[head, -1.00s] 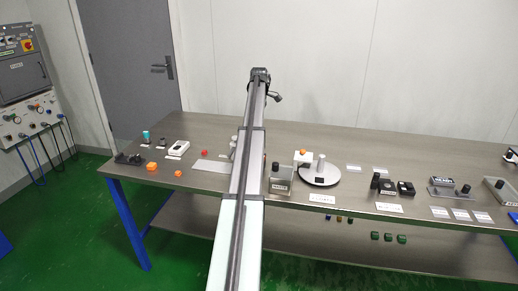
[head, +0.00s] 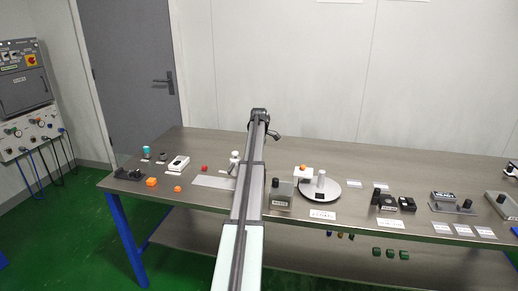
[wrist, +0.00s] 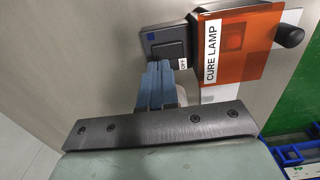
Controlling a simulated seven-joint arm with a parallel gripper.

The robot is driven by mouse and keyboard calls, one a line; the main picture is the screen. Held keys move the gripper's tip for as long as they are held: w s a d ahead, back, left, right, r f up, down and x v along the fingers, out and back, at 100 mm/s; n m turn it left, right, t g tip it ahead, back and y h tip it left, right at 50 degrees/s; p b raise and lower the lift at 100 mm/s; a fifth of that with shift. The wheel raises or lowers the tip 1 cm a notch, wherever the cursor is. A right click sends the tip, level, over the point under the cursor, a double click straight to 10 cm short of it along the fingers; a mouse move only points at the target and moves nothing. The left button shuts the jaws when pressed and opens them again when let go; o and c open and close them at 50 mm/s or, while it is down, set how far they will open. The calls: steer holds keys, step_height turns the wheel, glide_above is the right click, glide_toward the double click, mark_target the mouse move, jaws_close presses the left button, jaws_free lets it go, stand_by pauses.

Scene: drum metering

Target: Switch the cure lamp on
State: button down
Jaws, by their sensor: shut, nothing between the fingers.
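In the wrist view an orange see-through panel (wrist: 238,45) carries a white "CURE LAMP" label (wrist: 212,50) and a black knob (wrist: 289,35) at its right. A darker square shows through the panel. Left of it is a dark grey switch box (wrist: 163,41) with a small blue square and a white tag that seems to read "OFF" (wrist: 183,63). My gripper (wrist: 159,66) is shut and empty, its blue fingertips close below the switch box; I cannot tell whether they touch it. In the head view I cannot make out the lamp or the gripper's fingers.
The steel bench (head: 330,170) holds a round white turntable (head: 320,190), a grey box (head: 280,193), an orange block (head: 151,182) and several small devices at the right. My arm crosses the middle and hides part of the bench. Blue bins (wrist: 288,154) show at the wrist view's lower right.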

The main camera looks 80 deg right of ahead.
steer(key=shift+f, duration=1.8)
steer(key=shift+d+f, duration=0.1)
steer(key=shift+f, duration=0.1)
steer(key=shift+a, duration=0.2)
steer(key=shift+a+r, duration=0.2)
steer(key=shift+a, duration=0.4)
steer(key=shift+r, duration=0.15)
step_height(320, 180, up, 14)
